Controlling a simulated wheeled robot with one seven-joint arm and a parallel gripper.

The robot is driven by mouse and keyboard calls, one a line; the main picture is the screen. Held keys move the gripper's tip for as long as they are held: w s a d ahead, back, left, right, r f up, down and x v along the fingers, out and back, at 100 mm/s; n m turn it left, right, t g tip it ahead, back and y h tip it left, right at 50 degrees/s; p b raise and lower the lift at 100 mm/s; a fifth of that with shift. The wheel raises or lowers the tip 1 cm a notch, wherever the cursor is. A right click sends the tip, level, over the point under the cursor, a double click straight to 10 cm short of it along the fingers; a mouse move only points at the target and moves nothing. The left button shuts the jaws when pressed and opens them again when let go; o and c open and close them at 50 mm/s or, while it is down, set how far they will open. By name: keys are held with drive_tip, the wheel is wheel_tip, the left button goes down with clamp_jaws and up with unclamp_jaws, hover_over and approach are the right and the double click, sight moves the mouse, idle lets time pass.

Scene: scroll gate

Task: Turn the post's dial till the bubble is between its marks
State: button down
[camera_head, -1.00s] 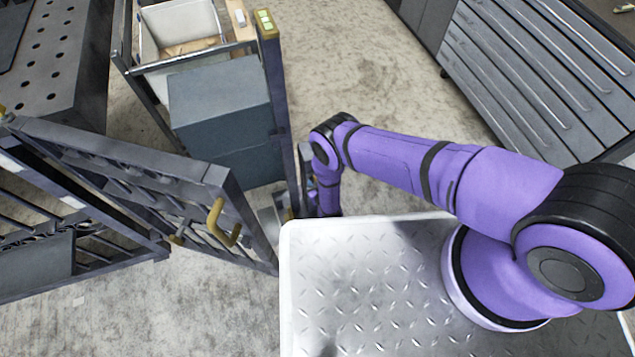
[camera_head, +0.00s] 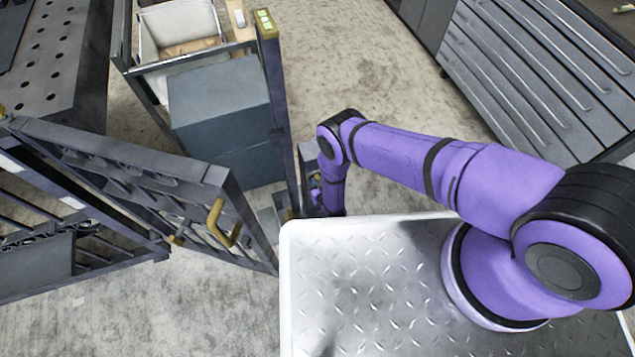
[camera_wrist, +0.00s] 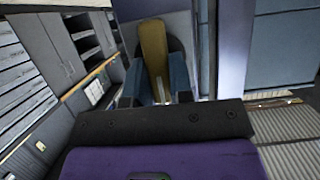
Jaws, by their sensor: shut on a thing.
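The gate post (camera_head: 283,125) stands upright left of my arm in the head view. A yellow cap with pale green panels (camera_head: 265,22) tops it; I cannot make out a bubble or marks there. In the wrist view, an olive-yellow handle (camera_wrist: 153,45), apparently the dial's, sits against a dark round recess in a grey face. My gripper (camera_wrist: 157,85) has its two blue fingers on either side of the handle and is shut on it. In the head view the dial and fingertips are hidden or too small to tell.
A barred gate leaf (camera_head: 150,190) with a yellow handle (camera_head: 222,225) stands left of the post. A grey box (camera_head: 222,115) and a white bin (camera_head: 180,25) are behind. My tread-plate deck is in front. Bare floor (camera_head: 345,60) lies between post and drawer cabinet (camera_head: 530,80).

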drive_tip(key=c, duration=1)
unclamp_jaws()
drive_tip(key=shift+s, duration=0.1)
drive_tip(key=v, duration=1)
drive_tip(key=shift+s+d+r, duration=0.15)
drive_tip(key=shift+s, duration=0.15)
